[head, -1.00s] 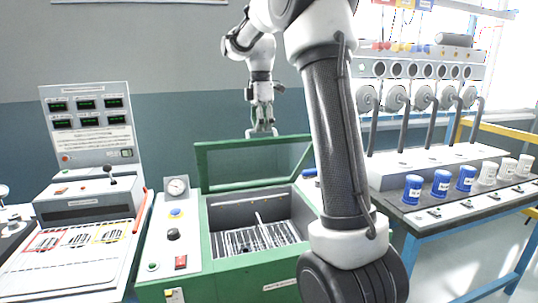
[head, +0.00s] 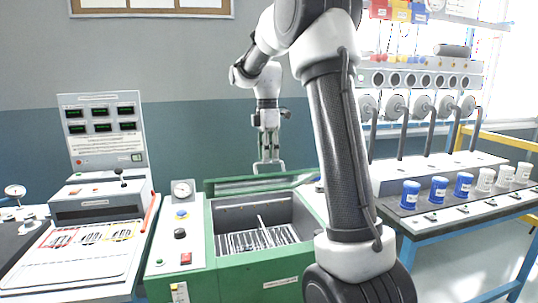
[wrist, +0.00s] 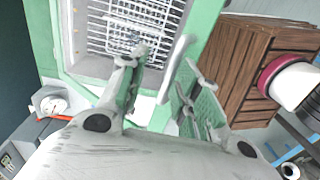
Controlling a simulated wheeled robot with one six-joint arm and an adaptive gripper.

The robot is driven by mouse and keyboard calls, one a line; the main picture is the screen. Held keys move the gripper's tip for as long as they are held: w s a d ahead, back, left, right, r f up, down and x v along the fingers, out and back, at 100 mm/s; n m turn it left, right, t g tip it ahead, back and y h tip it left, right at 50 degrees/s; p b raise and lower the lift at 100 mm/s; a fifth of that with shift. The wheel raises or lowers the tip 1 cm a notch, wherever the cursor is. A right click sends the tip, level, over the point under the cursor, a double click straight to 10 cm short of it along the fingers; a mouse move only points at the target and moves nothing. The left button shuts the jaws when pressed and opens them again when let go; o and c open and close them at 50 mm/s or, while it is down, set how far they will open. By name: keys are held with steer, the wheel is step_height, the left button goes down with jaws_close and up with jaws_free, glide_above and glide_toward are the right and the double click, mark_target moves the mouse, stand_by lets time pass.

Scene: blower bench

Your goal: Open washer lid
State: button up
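The washer is a green cabinet (head: 258,272) with an open top. Its green-framed lid (head: 240,186) is raised and leans far back behind the opening. The basket with wire racks (head: 257,240) is uncovered, and it also shows at the top of the wrist view (wrist: 130,30). My gripper (head: 268,168) is over the lid's back edge, fingers pointing down. In the wrist view my gripper (wrist: 162,82) has its fingers apart. A pale bar (wrist: 174,68) shows between them; I cannot tell whether they touch it or the lid.
A control console (head: 100,135) stands left of the washer. A bench at right carries blue and white jars (head: 439,188) under a row of blowers. In the wrist view a wooden crate (wrist: 245,70) stands right of the gripper. My arm hides the washer's right side.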

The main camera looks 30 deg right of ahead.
steer(key=w+r, duration=0.3)
steer(key=r, duration=0.5)
steer(key=shift+w+d, duration=0.15)
steer(key=shift+d, duration=0.3)
